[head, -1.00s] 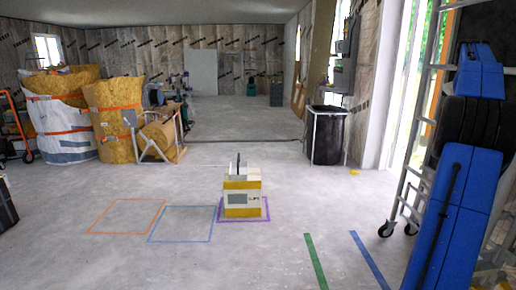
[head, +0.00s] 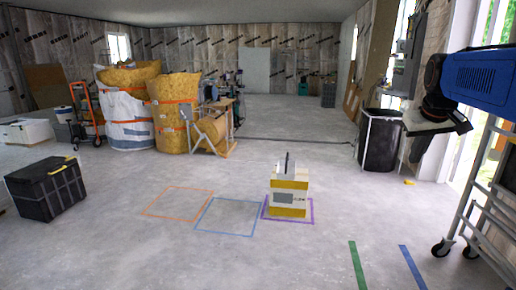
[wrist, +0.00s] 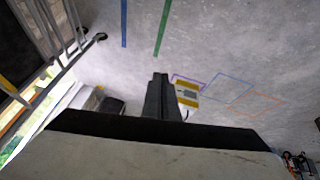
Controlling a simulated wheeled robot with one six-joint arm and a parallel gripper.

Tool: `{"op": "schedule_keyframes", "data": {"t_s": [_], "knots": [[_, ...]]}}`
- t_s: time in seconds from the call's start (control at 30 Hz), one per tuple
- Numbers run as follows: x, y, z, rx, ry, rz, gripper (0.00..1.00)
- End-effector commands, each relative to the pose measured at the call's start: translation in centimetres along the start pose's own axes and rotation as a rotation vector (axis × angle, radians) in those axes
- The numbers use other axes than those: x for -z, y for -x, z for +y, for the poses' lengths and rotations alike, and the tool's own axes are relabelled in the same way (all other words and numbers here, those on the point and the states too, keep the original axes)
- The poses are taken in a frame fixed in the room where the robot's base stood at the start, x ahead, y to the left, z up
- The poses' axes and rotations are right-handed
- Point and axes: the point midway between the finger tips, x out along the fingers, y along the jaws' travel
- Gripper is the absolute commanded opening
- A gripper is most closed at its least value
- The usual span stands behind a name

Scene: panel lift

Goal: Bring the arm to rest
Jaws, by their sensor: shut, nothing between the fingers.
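My gripper shows in the wrist view (wrist: 160,78) as two dark fingers held together, shut and empty. In the head view my blue arm reaches in at the upper right, clear of the floor. A white and yellow box (head: 289,192) with a dark upright part on top stands inside the purple floor outline (head: 312,219). The box also shows in the wrist view (wrist: 187,93), just right of the fingers in the picture, well apart from them. The orange outline (head: 178,203) and the blue outline (head: 227,217) are empty.
A wheeled metal frame (head: 477,222) stands at the right, below my arm. A black bin (head: 380,142) stands behind it. A black case (head: 45,190) is on the left, large bags (head: 126,105) at the back left.

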Motion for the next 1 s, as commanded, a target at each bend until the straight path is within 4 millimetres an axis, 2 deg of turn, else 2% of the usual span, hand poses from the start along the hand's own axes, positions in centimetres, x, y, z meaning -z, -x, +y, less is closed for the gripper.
{"op": "schedule_keyframes", "data": {"t_s": [0.03, 0.2, 0.37, 0.5, 0.7, 0.8, 0.9, 1.0], "knots": [[-1.9, 0.1, -2.2, 0.016, 0.011, 0.001, 0.0], [-8.0, -0.2, -7.9, 0.062, 0.029, 0.0, 0.0], [-14.4, -1.0, -12.4, 0.105, 0.048, -0.006, 0.0], [-20.4, -2.2, -15.6, 0.14, 0.065, -0.013, 0.0], [-28.0, -4.2, -18.6, 0.182, 0.084, -0.025, 0.0], [-30.4, -5.0, -19.4, 0.195, 0.089, -0.029, 0.0], [-31.7, -5.5, -19.8, 0.201, 0.091, -0.032, 0.0], [-32.2, -5.7, -19.9, 0.204, 0.091, -0.034, 0.0]]}}
